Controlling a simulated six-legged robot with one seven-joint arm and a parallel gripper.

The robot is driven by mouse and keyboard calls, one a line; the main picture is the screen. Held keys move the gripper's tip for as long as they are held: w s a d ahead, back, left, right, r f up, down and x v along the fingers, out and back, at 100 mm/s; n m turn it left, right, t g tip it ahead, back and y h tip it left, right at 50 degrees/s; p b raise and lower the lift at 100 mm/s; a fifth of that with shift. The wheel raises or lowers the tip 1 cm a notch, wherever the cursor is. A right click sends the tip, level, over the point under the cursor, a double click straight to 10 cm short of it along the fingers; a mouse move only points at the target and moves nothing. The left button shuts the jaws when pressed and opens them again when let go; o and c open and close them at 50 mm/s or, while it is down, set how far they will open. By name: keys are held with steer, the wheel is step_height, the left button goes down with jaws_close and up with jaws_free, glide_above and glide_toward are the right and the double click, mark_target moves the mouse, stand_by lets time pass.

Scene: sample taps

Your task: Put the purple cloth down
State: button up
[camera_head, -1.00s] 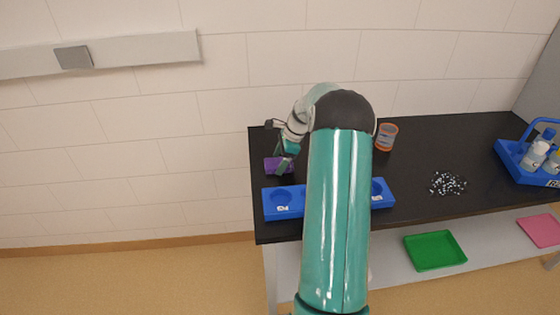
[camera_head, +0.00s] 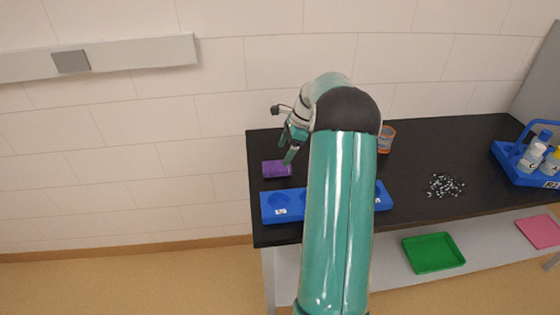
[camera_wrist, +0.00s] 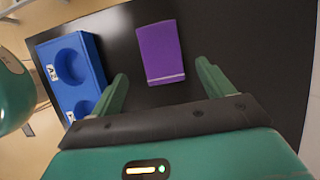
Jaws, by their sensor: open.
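The purple cloth (camera_head: 277,169) lies folded on the black bench top near its left end, just behind the blue tray. In the wrist view the cloth (camera_wrist: 161,52) is a flat purple rectangle with a pale stripe near one edge. My gripper (camera_head: 287,154) is above and slightly right of the cloth in the head view. In the wrist view my gripper (camera_wrist: 163,88) has its two green fingers spread wide, with nothing between them, and the cloth lies beyond the tips, apart from them.
A blue tray with round wells (camera_head: 289,209) sits at the bench's front edge, partly hidden by my arm. An orange-rimmed jar (camera_head: 386,139), a scatter of small beads (camera_head: 444,186) and a blue bottle carrier (camera_head: 512,160) stand right. A green tray (camera_head: 433,252) and pink tray (camera_head: 541,230) are on the lower shelf.

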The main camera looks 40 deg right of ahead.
steer(key=v, duration=0.5)
steer(key=shift+d+r, duration=0.1)
steer(key=shift+r, duration=0.05)
stand_by(0.4)
